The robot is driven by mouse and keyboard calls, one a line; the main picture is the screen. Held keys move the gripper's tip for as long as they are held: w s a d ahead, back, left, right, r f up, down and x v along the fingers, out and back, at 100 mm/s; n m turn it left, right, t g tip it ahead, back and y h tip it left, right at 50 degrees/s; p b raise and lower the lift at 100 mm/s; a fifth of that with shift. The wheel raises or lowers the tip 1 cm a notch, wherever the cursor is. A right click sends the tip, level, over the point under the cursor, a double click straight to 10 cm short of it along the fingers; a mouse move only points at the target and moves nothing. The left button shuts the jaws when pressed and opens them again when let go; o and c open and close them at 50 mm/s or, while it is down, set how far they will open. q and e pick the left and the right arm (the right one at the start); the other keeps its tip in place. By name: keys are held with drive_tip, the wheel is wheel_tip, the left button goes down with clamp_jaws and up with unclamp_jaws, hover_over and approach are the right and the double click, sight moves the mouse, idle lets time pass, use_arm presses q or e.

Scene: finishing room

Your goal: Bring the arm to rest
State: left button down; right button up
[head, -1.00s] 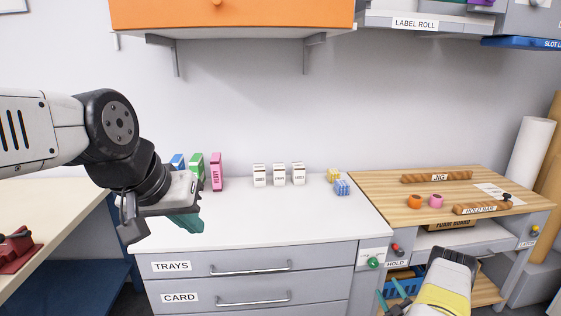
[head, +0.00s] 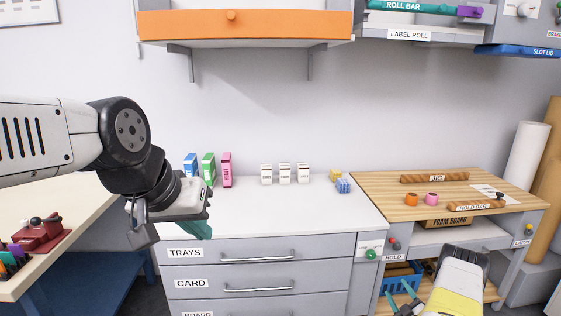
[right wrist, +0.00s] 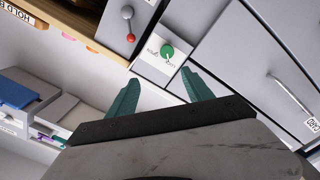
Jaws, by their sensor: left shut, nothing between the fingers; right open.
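My left arm comes in from the left in the head view. Its gripper (head: 197,228) has teal fingers and is shut and empty, in front of the white counter's left part. My right gripper (head: 402,299) is at the bottom right of the head view, in front of the wooden-topped bench. In the right wrist view its two teal fingers (right wrist: 160,95) are apart with nothing between them. Beyond them is a panel with a green knob (right wrist: 167,51).
The white counter (head: 290,212) holds colored boxes, small white boxes and yellow and blue blocks. Drawers lie below. The wooden bench top (head: 385,196) carries bars and two rings. An orange cabinet (head: 270,30) hangs above. A side table (head: 80,212) stands at left.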

drive_tip(key=w+d+r+m+g+h, duration=0.1)
drive_tip(key=w+r, duration=0.5)
drive_tip(key=r, duration=0.3)
drive_tip(key=w+d+r+m+g+h, duration=0.15)
drive_tip(key=w+r, duration=0.35)
drive_tip(key=r, duration=0.5)
drive_tip(key=s+a+r+m+g, duration=0.15)
drive_tip(key=a+r, duration=0.25)
drive_tip(key=r, duration=0.6)
drive_tip(key=a+r+m+g, duration=0.2)
drive_tip(key=a+r, duration=0.2)
drive_tip(key=r, duration=0.6)
drive_tip(key=s+a+r+m+g, duration=0.1)
drive_tip(key=s+a+r, duration=0.5)
drive_tip(key=s+a, duration=0.15)
drive_tip(key=s+a+r+m+g, duration=0.1)
drive_tip(key=s+a+r, duration=0.45)
drive_tip(key=s, duration=0.35)
drive_tip(key=s+a+g+y, duration=0.1)
drive_tip(key=s+a, duration=0.2)
drive_tip(key=s, duration=0.4)
drive_tip(key=s+a+m+g+y, duration=0.1)
drive_tip(key=s+a, duration=0.3)
drive_tip(key=s, duration=0.4)
drive_tip(key=s+a+g+y, duration=0.1)
drive_tip(key=s+a, duration=0.2)
drive_tip(key=s, duration=0.5)
drive_tip(key=shift+a+g, duration=0.35)
drive_tip(key=shift+g, duration=0.05)
